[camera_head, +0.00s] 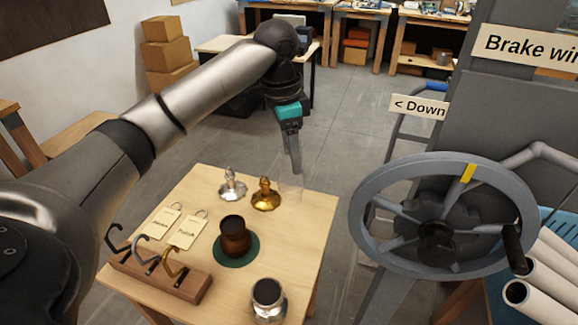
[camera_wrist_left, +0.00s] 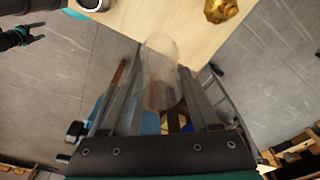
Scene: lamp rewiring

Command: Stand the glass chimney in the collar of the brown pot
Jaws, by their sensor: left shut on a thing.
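The brown pot (camera_head: 234,241) stands upright on a round green mat (camera_head: 250,255) on the table, nearer me and to the left of the chimney. The pot has a dark open collar (camera_head: 232,222) on top. A dark and teal part (camera_wrist_left: 22,34) at the wrist view's left edge looks like my right gripper; its jaws are unclear.
A silver lamp base (camera_head: 232,187) and a gold one (camera_head: 265,196) stand behind the pot. A glass-and-metal jar (camera_head: 267,297) is near the front. A hook rack (camera_head: 160,278) and two tags (camera_head: 187,230) lie left. A large handwheel (camera_head: 440,225) stands right of the table.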

